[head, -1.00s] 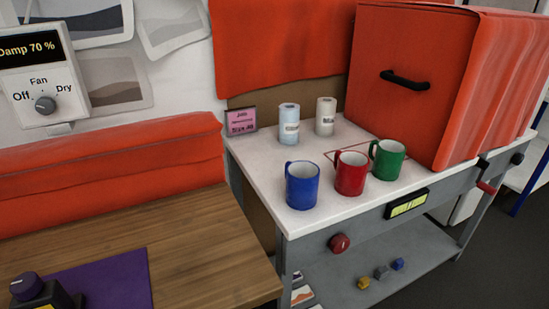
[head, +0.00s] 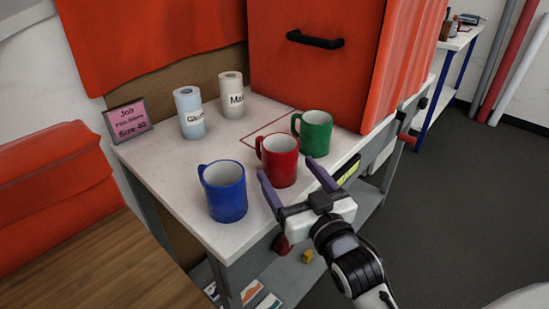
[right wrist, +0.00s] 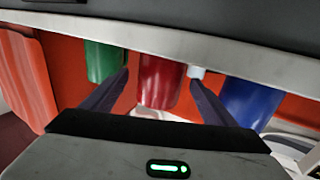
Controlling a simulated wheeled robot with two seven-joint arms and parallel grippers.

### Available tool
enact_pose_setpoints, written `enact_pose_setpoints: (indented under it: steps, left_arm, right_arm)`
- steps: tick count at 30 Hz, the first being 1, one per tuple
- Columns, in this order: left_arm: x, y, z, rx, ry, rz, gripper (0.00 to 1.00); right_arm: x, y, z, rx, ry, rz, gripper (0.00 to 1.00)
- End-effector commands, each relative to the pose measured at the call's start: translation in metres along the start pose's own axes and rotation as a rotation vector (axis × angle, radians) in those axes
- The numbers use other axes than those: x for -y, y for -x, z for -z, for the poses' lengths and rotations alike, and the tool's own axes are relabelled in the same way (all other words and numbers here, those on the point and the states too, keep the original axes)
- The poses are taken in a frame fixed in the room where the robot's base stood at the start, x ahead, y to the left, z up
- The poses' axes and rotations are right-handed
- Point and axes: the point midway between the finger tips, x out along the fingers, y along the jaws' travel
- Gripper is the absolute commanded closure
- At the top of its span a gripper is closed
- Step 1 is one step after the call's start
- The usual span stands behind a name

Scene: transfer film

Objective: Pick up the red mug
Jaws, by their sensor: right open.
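The red mug (head: 280,160) stands upright on the white tabletop (head: 165,165), between the blue mug (head: 226,192) on its left and the green mug (head: 315,132) on its right. Its handle is toward the left. My right gripper (head: 288,170) is open and empty, its purple fingers pointing at the red mug from the front edge. In the right wrist view the red mug (right wrist: 158,80) shows between the two fingers, with the green mug (right wrist: 102,60) and blue mug (right wrist: 250,100) outside them. I cannot tell whether the fingers touch it. My left gripper is not in view.
Two labelled rolls (head: 190,112) and a pink sign (head: 128,118) stand at the back. A large orange cabinet (head: 320,75) with a black handle stands behind the mugs. A wooden surface (head: 95,265) is at lower left. The tabletop left of the blue mug is clear.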

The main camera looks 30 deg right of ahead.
Motion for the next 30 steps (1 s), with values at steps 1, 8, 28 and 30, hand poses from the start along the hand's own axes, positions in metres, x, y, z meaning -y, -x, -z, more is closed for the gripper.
enact_pose_setpoints:
  steps: [1, 8, 28, 30]
  left_arm:
    - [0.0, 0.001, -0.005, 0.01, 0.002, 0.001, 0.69]
    - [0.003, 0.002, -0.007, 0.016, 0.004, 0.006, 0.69]
    - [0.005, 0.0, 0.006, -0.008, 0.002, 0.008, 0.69]
    - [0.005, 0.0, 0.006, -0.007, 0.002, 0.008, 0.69]
  right_arm:
    - [0.0, -0.005, 0.001, -0.001, 0.0, 0.0, 0.2]
    - [0.001, -0.029, 0.002, -0.001, 0.0, 0.0, 0.2]
    - [0.002, -0.06, -0.001, 0.002, 0.0, 0.001, 0.49]
    - [0.002, -0.06, -0.001, 0.002, 0.0, 0.001, 0.61]
